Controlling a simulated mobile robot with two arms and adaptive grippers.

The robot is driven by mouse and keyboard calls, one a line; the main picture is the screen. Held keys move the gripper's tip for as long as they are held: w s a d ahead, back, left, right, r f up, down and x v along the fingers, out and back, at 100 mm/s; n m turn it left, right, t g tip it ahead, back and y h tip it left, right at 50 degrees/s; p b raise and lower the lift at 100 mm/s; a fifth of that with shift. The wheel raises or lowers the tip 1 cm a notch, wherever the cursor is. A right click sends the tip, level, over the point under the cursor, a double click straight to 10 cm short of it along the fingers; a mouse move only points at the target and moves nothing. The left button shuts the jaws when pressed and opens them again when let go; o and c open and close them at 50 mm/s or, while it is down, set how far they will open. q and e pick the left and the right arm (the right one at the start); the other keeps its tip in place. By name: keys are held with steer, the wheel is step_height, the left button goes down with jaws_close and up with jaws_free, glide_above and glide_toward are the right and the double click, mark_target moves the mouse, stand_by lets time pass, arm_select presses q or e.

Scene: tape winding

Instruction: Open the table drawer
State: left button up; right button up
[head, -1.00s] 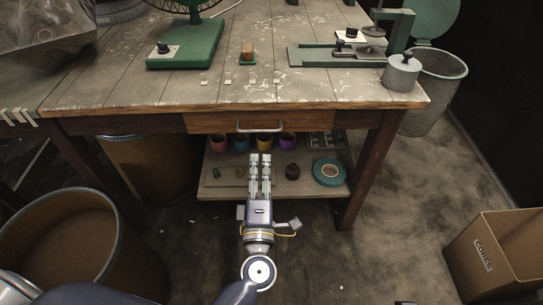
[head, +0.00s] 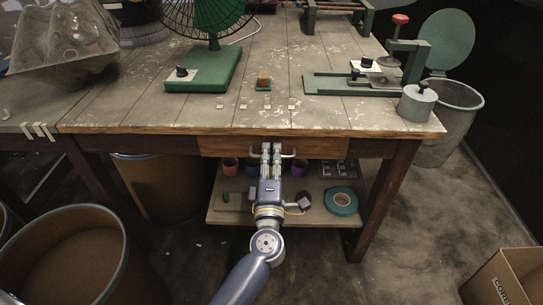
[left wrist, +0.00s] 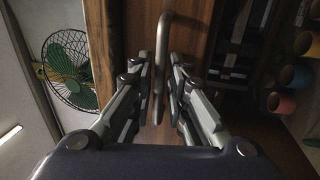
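The drawer (head: 222,146) is a reddish-brown wooden front under the worn table top (head: 140,113), and it looks shut, flush with the table edge. Its metal bar handle (head: 288,156) is partly hidden by my left gripper (head: 271,150), which is in front of the drawer's middle. In the left wrist view the handle (left wrist: 162,50) runs between the two fingers of the left gripper (left wrist: 161,72). The fingers stand apart on either side of the bar, with a gap visible, so the gripper is open around it. My right gripper is in neither view.
A shelf (head: 228,216) below the drawer holds several coloured cups and a teal tape roll (head: 341,201). A green fan (head: 205,70) and a grey weight (head: 417,103) stand on the table. A brown bin (head: 68,260) is at left, a cardboard box (head: 505,278) at lower right.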

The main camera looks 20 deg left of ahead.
arm_select(q)
jaws_close()
steer(key=shift+s, duration=0.1)
